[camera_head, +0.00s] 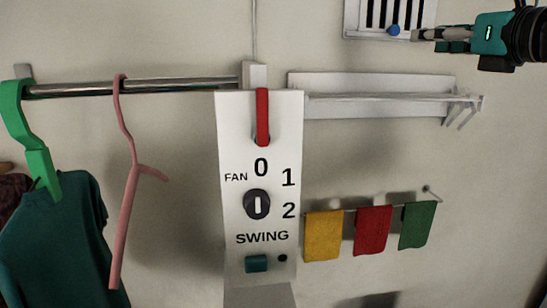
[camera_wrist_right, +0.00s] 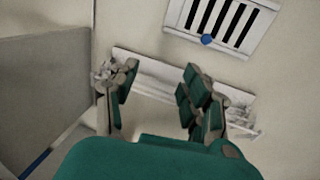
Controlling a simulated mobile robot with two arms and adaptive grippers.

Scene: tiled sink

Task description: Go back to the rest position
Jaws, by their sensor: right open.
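My right gripper (camera_head: 440,38) comes in from the right at the top of the head view. Its tips are close to the blue knob (camera_head: 393,30) on the white slatted vent (camera_head: 376,16); whether they touch cannot be told in that view. In the right wrist view my right gripper (camera_wrist_right: 158,98) has its two teal and grey fingers spread wide with nothing between them. The blue knob (camera_wrist_right: 207,40) and the vent (camera_wrist_right: 222,22) show there above the fingers, apart from them. My left gripper is not in view.
A white rack (camera_head: 375,84) is on the wall below my right gripper. A white fan switch panel (camera_head: 232,140) with a red strap is in the middle. Yellow, red and green cloths (camera_head: 372,230) hang at lower right. A rail (camera_head: 180,84) carries hangers at left.

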